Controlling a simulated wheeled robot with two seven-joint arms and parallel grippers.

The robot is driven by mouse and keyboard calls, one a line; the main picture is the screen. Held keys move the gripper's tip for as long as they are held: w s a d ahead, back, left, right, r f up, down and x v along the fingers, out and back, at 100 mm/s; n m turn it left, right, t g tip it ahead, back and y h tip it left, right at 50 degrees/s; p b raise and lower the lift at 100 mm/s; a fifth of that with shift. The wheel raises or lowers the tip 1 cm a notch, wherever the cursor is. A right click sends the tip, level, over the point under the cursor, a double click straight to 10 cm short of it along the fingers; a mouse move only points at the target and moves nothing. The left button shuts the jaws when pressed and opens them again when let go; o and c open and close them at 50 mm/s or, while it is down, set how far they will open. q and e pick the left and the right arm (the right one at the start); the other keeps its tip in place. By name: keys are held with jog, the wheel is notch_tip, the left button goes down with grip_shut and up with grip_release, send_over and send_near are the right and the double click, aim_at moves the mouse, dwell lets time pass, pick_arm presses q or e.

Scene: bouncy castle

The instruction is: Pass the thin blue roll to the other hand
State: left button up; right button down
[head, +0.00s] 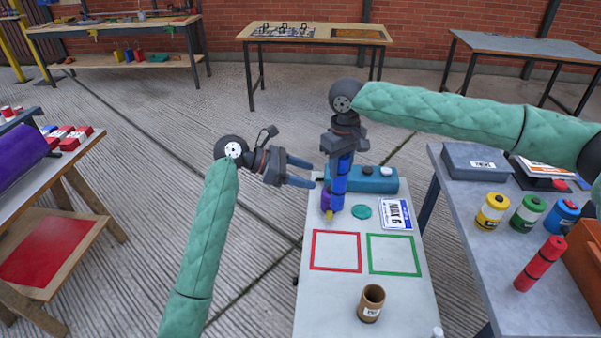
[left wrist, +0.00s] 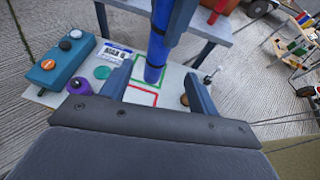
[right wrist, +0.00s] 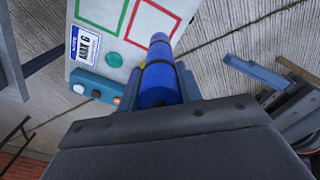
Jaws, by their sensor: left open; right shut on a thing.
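The thin blue roll (head: 340,180) is upright with dark bands around it. My right gripper (head: 342,155) is shut on its upper part and holds it above the far end of the white table. The roll also shows held in the right wrist view (right wrist: 158,82). My left gripper (head: 301,172) is open and empty, with its fingers pointing right toward the roll and a small gap left in the head view. In the left wrist view the roll (left wrist: 158,50) stands ahead, between the lines of the two open fingers (left wrist: 158,88); I cannot tell the exact distance.
The white table (head: 310,290) carries a teal button box (head: 375,180), a MAX 6 sign (head: 396,214), red and green outlined squares and a brown cup (head: 371,303). A grey table (head: 470,240) at right holds several colored canisters and a red roll (head: 540,263).

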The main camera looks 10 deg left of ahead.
aim_at(333, 182)
pick_arm(q)
jog(key=x, duration=1.1)
jog(key=shift+f, duration=0.1)
jog(key=c, duration=1.1)
jog(key=shift+c, duration=0.2)
pick_arm(e)
jog(key=c, duration=0.9)
grip_release()
